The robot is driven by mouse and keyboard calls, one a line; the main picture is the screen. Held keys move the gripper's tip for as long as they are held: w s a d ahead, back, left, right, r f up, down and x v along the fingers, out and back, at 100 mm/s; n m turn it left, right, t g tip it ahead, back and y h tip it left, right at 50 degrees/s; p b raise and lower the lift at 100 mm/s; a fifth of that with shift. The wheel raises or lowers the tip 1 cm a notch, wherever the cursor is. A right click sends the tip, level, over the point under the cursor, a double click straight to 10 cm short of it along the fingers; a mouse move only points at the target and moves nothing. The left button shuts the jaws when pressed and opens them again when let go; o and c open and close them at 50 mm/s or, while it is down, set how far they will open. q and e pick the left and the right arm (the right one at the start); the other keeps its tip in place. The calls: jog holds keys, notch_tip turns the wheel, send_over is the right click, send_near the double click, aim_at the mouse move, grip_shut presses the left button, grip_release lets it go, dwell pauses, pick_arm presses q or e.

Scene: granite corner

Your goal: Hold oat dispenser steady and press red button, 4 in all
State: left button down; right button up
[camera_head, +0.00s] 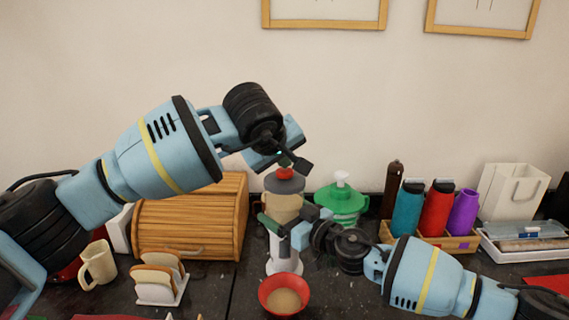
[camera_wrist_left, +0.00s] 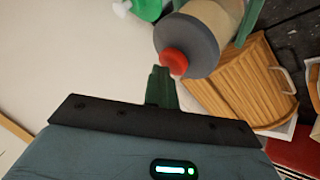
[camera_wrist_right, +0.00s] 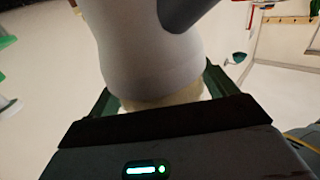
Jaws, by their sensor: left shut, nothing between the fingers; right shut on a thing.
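The oat dispenser (camera_head: 282,206) stands upright near the middle of the counter, with a grey lid, a pale body of oats and a white base. Its red button (camera_head: 284,173) is on top; it also shows in the left wrist view (camera_wrist_left: 175,61). My left gripper (camera_head: 298,165) is shut and empty just above the button, fingertips very near it; I cannot tell whether they touch. My right gripper (camera_head: 283,229) is shut on the dispenser's body, which fills the right wrist view (camera_wrist_right: 148,55). A red bowl (camera_head: 265,292) with oats inside stands in front of the base.
A wooden bread box (camera_head: 190,220) is left of the dispenser, with a toast rack (camera_head: 160,285) and cream mug (camera_head: 98,264) before it. A green dispenser (camera_head: 341,203) stands behind right. Several bottles (camera_head: 437,205) stand in a wooden holder further right.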

pick_arm(q)
jog(key=shift+f, duration=0.15)
jog(key=shift+r, duration=1.5)
jog(key=shift+r, duration=2.55)
notch_tip(320, 180, up, 4)
jog(key=shift+f, duration=0.1)
dwell(0.4)
send_over(283, 172)
jog(key=shift+f, duration=4.4)
